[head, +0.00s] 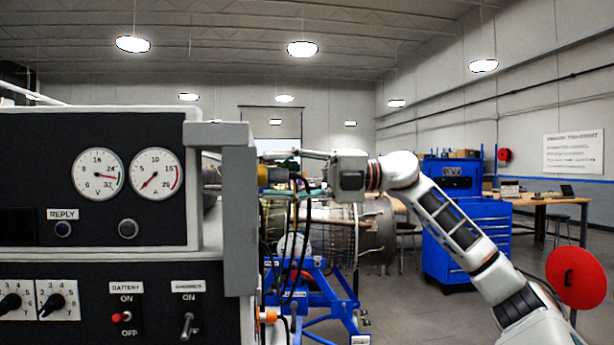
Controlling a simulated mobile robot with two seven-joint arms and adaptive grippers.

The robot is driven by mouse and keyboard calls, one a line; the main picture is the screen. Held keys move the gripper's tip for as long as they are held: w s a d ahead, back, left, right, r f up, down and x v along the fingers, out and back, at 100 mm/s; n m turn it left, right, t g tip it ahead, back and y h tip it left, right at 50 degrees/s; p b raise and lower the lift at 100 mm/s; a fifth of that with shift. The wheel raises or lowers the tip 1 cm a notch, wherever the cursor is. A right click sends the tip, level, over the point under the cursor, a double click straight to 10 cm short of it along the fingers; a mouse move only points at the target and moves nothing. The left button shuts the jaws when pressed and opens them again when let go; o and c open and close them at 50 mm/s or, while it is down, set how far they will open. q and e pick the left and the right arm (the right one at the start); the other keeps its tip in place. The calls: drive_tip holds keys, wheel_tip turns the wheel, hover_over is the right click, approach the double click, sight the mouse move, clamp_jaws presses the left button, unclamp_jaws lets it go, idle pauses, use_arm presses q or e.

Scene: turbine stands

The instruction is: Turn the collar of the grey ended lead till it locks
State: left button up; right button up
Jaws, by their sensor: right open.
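My right gripper (285,172) reaches in from the right, its fingers pointing left, just past the right edge of the test panel. Its fingers are apart, one above and one below a small yellowish connector (264,176) with a darker, greyish part on its right. I cannot tell whether the fingers touch it. Dark leads (296,232) hang down below the fingers. Which lead has the grey end is too small to tell, and the collar's lock state cannot be seen. The connector's left side is hidden by the grey panel edge. My left gripper is not in view.
The black test panel (100,225) with dials, knobs and switches fills the left, and its grey upright edge (239,220) stands close to my gripper. Behind are an engine (335,235) on a blue stand (325,300), a blue tool cabinet (462,240) and a workbench. Grey floor is clear between stand and cabinet.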

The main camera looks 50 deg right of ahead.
drive_tip(key=v, duration=1.1)
drive_tip(key=shift+s+d, duration=0.25)
drive_tip(key=shift+d, duration=0.05)
idle(0.4)
